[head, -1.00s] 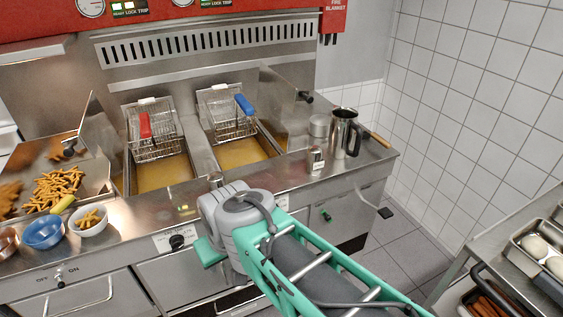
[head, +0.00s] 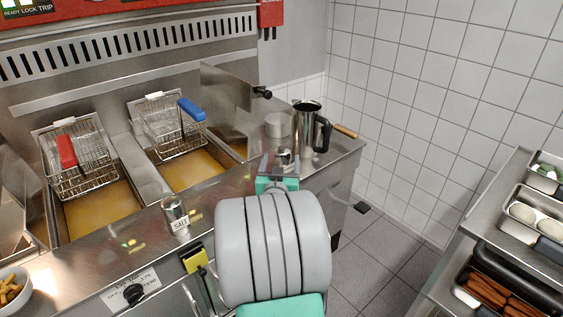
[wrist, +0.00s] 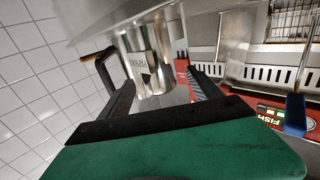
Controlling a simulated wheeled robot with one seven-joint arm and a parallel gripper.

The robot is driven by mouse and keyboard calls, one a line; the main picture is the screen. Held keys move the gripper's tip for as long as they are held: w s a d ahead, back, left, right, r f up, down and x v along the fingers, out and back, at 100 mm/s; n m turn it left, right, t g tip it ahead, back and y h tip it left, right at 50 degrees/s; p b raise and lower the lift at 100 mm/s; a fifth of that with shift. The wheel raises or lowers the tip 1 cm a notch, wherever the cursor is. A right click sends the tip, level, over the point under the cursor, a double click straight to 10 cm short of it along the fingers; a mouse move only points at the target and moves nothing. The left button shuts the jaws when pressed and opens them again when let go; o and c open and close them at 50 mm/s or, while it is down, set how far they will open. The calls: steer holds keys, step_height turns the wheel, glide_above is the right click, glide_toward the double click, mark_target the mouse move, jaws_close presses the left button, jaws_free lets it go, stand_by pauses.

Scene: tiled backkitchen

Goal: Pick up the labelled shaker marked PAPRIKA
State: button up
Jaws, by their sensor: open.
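A small glass-and-metal labelled shaker (head: 286,156) stands on the steel counter, partly hidden behind my gripper (head: 280,164) in the head view. In the wrist view the labelled shaker (wrist: 146,62) appears upside down between my two dark fingers. Its label text is small and only partly legible there, resembling PAPRIKA. My gripper (wrist: 155,80) is open, with a finger to each side of the shaker in the picture. I cannot tell whether either finger touches it. A second shaker, marked SALT (head: 176,214), stands on the counter to the left.
A steel canister (head: 278,126) and a steel jug (head: 308,131) with a black handle stand close behind the labelled shaker. A wooden handle (head: 345,131) lies beyond the jug. Fryer baskets (head: 76,160) hang to the left. Another counter (head: 478,212) with food pans is at right.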

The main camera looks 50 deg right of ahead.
mark_target(282, 159)
steer(key=x, duration=0.3)
steer(key=shift+d, duration=0.3)
steer(key=c, duration=1.5)
steer(key=shift+c, duration=0.4)
steer(key=shift+r, duration=0.15)
